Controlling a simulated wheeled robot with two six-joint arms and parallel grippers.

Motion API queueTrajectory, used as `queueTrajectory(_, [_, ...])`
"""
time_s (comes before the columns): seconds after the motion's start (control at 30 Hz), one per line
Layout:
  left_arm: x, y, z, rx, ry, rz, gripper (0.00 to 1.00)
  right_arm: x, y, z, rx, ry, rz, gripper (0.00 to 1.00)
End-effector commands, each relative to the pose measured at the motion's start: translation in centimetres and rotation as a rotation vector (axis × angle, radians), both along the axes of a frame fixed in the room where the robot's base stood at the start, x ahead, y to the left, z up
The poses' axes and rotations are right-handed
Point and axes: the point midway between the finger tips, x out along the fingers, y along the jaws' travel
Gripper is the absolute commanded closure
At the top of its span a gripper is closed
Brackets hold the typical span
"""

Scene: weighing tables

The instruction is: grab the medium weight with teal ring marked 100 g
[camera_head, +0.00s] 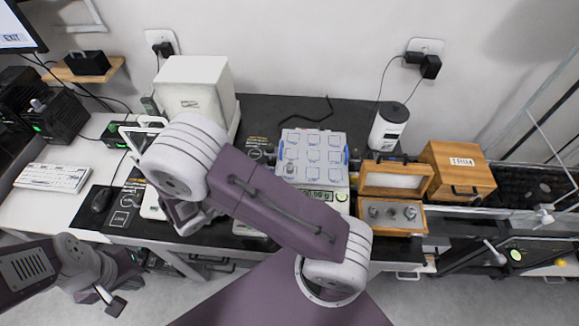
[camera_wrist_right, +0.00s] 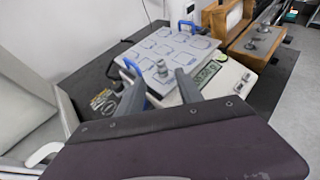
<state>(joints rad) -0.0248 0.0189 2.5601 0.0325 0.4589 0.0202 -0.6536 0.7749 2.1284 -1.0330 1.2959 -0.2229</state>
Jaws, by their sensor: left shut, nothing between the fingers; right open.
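A small metal weight (camera_head: 290,168) stands on the tray with square outlines (camera_head: 313,140). In the right wrist view this weight (camera_wrist_right: 162,70) appears between my right fingertips but farther off, on the tray. More metal weights (camera_head: 391,213) sit in the open wooden box (camera_head: 420,229); they also show in the right wrist view (camera_wrist_right: 263,28). I cannot make out a teal ring or a 100 g mark on any. My right gripper (camera_wrist_right: 158,88) is open and empty, short of the tray; my arm mostly hides it in the head view. My left gripper (camera_head: 112,302) is shut and empty at lower left.
A white instrument (camera_head: 197,90), a white cylindrical device (camera_head: 388,127) and a closed wooden case (camera_head: 459,170) stand around.

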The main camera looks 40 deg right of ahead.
Motion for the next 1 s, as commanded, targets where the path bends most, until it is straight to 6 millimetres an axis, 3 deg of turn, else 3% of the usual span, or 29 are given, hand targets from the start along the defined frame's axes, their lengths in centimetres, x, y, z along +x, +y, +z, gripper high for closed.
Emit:
queueTrajectory(0.1, [0.0,0.0,0.2,0.0,0.0,0.0,1.0,0.2,-1.4,-0.5,0.0,0.001,-0.003,0.57])
queueTrajectory(0.27, [0.0,0.0,0.3,0.0,0.0,0.0,1.0,0.3,-2.0,-0.6,0.001,0.0,-0.002,0.57])
queueTrajectory(0.53, [0.0,0.0,0.8,0.0,0.0,0.0,1.0,0.8,-6.2,-1.8,0.001,0.001,-0.005,0.57])
queueTrajectory(0.8, [0.0,0.0,0.8,0.0,0.0,0.0,1.0,0.9,-6.6,-2.0,0.003,-0.001,-0.002,0.57])
queueTrajectory(0.93, [0.0,0.0,0.8,0.0,0.0,0.0,1.0,0.9,-6.6,-2.0,0.003,-0.001,-0.002,0.93])
queueTrajectory(0.97, [0.0,0.0,0.8,0.0,0.0,0.0,1.0,0.9,-6.6,-2.0,0.003,-0.001,-0.002,1.0])
queueTrajectory(1.0, [0.0,0.0,0.8,0.0,0.0,0.0,1.0,0.9,-6.6,-2.0,0.003,-0.001,-0.002,1.0])
